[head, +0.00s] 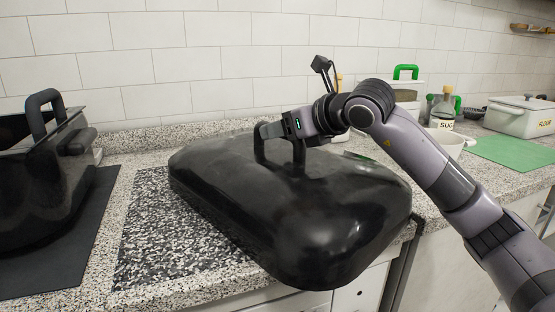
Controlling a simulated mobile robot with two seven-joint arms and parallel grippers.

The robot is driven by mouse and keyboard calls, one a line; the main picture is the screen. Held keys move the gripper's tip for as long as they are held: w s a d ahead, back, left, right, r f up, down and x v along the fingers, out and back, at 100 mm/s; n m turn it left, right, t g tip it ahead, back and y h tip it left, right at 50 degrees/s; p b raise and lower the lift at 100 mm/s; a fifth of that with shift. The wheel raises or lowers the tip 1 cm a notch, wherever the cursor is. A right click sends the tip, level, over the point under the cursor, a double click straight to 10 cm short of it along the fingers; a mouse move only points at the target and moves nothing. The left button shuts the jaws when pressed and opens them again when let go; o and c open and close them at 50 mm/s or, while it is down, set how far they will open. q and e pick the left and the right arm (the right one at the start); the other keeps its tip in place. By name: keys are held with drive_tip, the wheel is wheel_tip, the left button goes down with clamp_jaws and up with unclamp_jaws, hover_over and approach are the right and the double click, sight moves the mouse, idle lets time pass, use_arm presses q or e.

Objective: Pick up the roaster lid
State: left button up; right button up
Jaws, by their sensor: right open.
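The large black roaster lid (300,215) is in the middle of the head view, over a speckled black-and-white mat or board (150,235), its near right corner reaching past the counter's front edge. It has a dark arched handle on top. My right gripper (272,134) comes in from the right and is at this handle, its jaws open around or just beside the top bar. I cannot tell whether the fingers touch it. The lid's underside is hidden. My left gripper is out of view.
Another black roaster vessel with a tall handle (40,165) stands at left on a dark mat (65,240). A sugar jar (441,112), a white bowl (449,143), a green board (510,153) and a flour container (520,116) are at right. A tiled wall (200,60) is behind.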

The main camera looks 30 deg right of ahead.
drive_tip(key=shift+w, duration=0.1)
drive_tip(key=shift+c, duration=0.3)
clamp_jaws()
idle(1.0)
drive_tip(key=shift+r, duration=0.2)
